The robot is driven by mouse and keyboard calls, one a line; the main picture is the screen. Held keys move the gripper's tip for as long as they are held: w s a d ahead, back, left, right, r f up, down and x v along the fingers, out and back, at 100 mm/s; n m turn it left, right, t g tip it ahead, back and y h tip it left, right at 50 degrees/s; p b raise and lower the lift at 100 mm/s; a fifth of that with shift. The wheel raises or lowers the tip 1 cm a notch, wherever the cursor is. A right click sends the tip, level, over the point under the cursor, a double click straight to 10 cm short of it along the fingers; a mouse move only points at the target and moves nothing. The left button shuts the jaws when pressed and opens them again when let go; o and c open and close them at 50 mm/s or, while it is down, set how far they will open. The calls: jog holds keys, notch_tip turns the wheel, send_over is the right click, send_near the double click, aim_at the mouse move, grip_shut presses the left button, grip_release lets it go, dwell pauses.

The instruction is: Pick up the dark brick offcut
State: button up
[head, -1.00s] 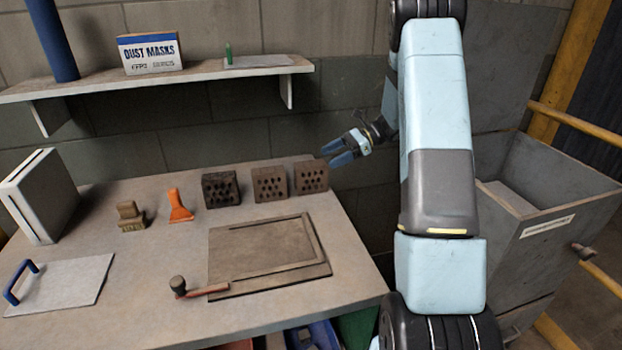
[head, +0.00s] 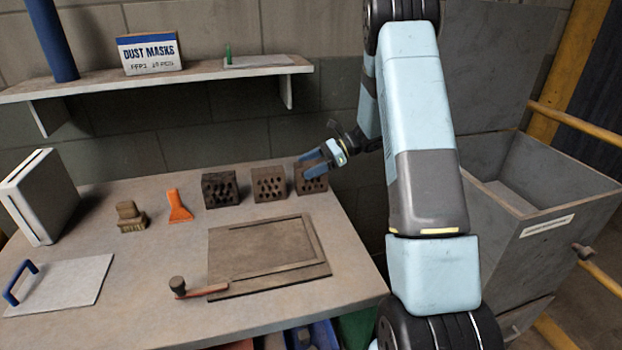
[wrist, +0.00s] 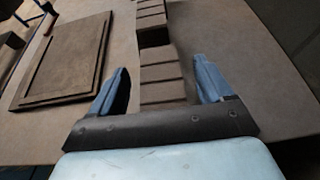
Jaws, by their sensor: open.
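Three perforated brick offcuts stand in a row at the back of the bench. The left one, the dark brick offcut (head: 220,189), is darkest; the middle brick (head: 270,184) and right brick (head: 313,184) are browner. My gripper (head: 312,164) is open, its blue fingers at the top of the right brick and partly covering it. In the wrist view my gripper (wrist: 160,66) has its fingers either side of a brown brick (wrist: 163,90), with a gap on the right side. I cannot tell whether they touch it. More brick shows beyond it.
A flat framed board (head: 265,255) lies in front of the bricks. A shelf (head: 200,76) overhangs behind. A grey bin (head: 545,200) stands to the right.

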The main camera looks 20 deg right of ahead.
jog(key=shift+c, duration=0.4)
jog(key=c, duration=1.3)
jog(key=shift+r, duration=0.1)
jog(key=shift+c, duration=0.2)
